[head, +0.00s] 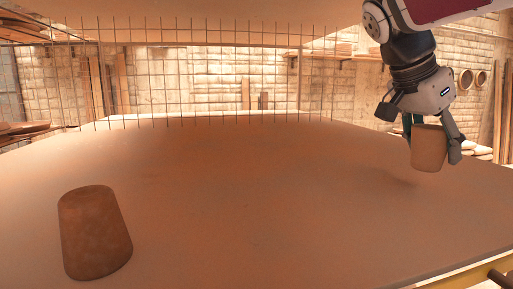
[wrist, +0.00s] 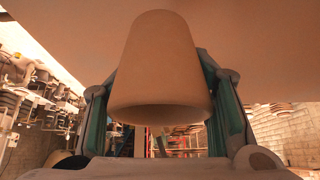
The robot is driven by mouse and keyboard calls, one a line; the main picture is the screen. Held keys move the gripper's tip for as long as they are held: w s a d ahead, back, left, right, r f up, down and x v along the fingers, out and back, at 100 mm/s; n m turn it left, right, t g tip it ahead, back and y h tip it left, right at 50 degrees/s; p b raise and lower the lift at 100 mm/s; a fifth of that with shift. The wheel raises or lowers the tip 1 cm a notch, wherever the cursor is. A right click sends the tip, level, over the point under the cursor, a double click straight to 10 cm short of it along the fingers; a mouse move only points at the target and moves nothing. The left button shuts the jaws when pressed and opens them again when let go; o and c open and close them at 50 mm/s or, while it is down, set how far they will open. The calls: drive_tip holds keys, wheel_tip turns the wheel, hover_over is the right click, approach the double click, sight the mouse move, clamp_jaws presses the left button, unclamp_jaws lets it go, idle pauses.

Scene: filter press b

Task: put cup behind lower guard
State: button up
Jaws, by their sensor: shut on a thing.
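A tan cup (head: 429,150) is in my gripper (head: 433,143), held above the right side of the brown table (head: 250,205). A faint shadow lies on the table to its left. In the wrist view the cup (wrist: 158,70) sits between the two fingers, with its wider rim towards the camera. My gripper (wrist: 162,105) is shut on its sides. A wire grid guard (head: 215,85) stands along the table's far edge. I cannot tell whether it is one guard or a lower and an upper one. The cup is in front of the grid and to its right.
A darker brown, cup-shaped piece (head: 94,233) stands at the table's front left. A broad panel (head: 200,10) hangs overhead above the table. A metal rail (head: 470,272) runs along the front right edge. The middle of the table is clear.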

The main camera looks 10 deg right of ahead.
sight(433, 164)
drive_tip(key=shift+f+p, duration=0.3)
drive_tip(key=shift+f, duration=1.35)
drive_tip(key=o, duration=1.2)
drive_tip(key=shift+f, duration=0.1)
drive_tip(key=shift+o, duration=0.2)
drive_tip(key=b+v, duration=0.1)
drive_tip(key=v, duration=1.1)
